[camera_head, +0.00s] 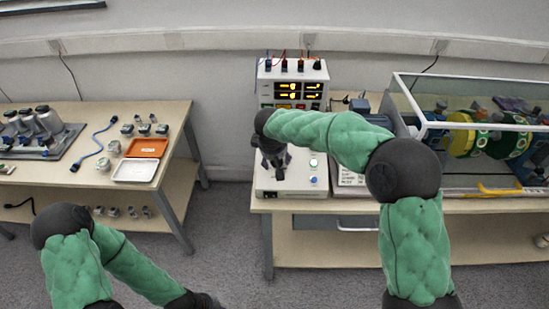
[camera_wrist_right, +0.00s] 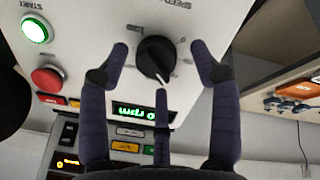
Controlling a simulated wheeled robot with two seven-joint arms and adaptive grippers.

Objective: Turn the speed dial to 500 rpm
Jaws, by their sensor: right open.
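The speed dial (camera_wrist_right: 156,60) is a black round knob with a white pointer line on a white control box. In the right wrist view it sits between the open fingers of my right gripper (camera_wrist_right: 163,70). Whether any finger touches it, I cannot tell. A green-lit display (camera_wrist_right: 144,113) on the box reads "0 rpm", partly covered by a finger. In the head view my right gripper (camera_head: 276,160) is over the control box (camera_head: 292,183) and hides the dial. My left arm is low at the left, and its gripper (camera_head: 205,301) is at the bottom edge, mostly cut off.
A green-lit START button (camera_wrist_right: 35,30) and a red button (camera_wrist_right: 47,79) are on the same panel. A power supply (camera_head: 293,82) with lit displays stands behind the box. A clear-walled enclosure (camera_head: 470,135) is at the right. A second bench (camera_head: 85,180) with trays is at the left.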

